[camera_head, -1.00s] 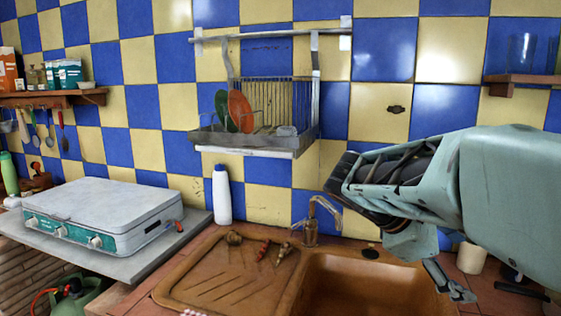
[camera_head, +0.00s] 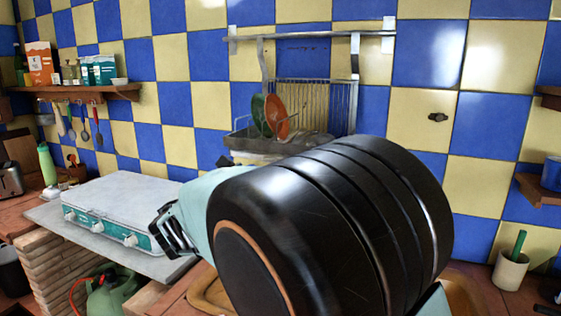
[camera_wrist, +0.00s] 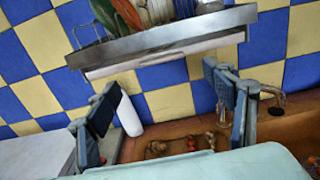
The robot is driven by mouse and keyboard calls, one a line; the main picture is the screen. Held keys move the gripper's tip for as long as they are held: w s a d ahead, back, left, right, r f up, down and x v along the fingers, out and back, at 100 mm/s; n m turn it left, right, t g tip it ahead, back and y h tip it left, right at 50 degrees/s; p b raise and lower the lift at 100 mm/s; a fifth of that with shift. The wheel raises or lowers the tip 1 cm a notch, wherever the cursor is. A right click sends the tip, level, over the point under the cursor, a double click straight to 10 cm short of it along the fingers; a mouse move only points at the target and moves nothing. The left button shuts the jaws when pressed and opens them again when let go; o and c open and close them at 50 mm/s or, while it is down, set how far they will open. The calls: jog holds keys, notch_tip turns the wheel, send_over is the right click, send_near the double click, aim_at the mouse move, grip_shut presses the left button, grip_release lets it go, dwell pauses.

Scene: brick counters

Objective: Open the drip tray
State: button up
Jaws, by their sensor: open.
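The drip tray (camera_wrist: 165,57) is a thin white strip under the grey metal dish rack (camera_wrist: 165,38), which hangs on the tiled wall. The strip shows across the upper middle of the wrist view. In the head view, my gripper (camera_head: 172,234) shows at the left end of the arm, in front of the white stove.
Plates (camera_head: 270,115) stand in the rack. The white camping stove (camera_head: 125,212) is on the left counter. A white bottle (camera_wrist: 129,114) stands below the rack. The tap (camera_wrist: 272,100) and brown sink lie to the lower right. A shelf (camera_head: 75,93) holds boxes at left.

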jog(key=x, duration=0.8)
jog(key=shift+p, duration=0.35)
jog(key=shift+w+d, duration=0.1)
jog(key=shift+w, duration=0.05)
jog(key=c, duration=1.7)
jog(key=v, duration=2)
jog(key=o, duration=1.7)
